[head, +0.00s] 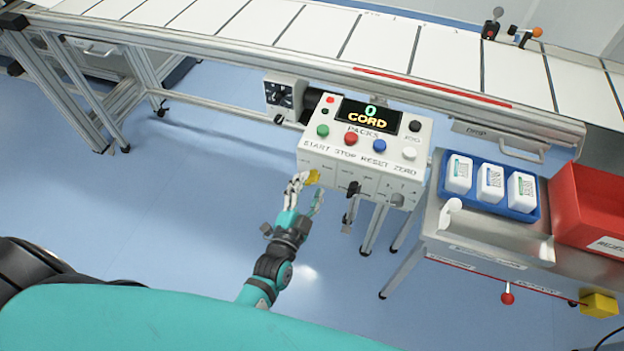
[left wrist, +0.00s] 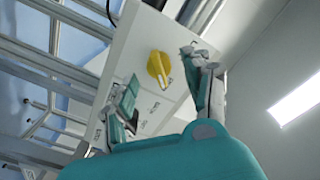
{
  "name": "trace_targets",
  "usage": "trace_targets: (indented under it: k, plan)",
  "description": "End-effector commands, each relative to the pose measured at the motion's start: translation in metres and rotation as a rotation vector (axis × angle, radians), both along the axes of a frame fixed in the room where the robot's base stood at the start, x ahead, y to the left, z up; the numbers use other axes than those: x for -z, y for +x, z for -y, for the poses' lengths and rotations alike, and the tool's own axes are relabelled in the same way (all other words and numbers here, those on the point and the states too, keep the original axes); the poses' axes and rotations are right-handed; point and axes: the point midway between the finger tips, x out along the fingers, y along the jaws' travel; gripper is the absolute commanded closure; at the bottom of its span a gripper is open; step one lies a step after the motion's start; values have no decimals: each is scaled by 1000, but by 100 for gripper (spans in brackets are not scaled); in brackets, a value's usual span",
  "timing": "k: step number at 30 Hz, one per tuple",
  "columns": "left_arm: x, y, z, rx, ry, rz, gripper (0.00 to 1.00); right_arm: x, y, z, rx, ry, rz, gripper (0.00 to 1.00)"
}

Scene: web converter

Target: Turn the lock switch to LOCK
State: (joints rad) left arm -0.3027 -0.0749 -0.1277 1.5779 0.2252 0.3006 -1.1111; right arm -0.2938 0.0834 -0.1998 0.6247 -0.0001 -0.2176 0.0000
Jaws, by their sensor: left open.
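A yellow rotary knob (head: 313,177) sits on the front face of the white control box (head: 322,159). In the left wrist view the yellow knob (left wrist: 159,68) stands out on the white panel (left wrist: 140,40); the small labels near it are too blurred to read. I cannot tell from them whether this is the lock switch or which position it points to. My left gripper (head: 308,190) is open at the box's front, its fingers on either side of the yellow knob with a gap. A black switch (head: 353,188) is further right on the same face. My right gripper is not in view.
The conveyor (head: 330,40) runs behind. At right are a blue tray (head: 488,206) with three white packs and a red bin (head: 590,205). The floor left of the box is clear.

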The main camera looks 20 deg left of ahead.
Motion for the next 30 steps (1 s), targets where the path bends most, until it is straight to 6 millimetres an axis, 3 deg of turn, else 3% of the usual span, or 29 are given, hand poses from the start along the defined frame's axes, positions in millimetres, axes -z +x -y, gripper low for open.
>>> trace_targets:
  k: [6, 16, 27, 30]
  plan:
    - [0, 23, 1, 0, -1, 0, 50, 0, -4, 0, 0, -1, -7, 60]
    - [1, 26, 1, 0, -1, -1, 50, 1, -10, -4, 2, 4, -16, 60]
    - [1, 25, 1, 0, -1, -1, 97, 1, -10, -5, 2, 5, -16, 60]
    - [0, 25, 1, 1, -1, -1, 100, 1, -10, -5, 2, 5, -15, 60]
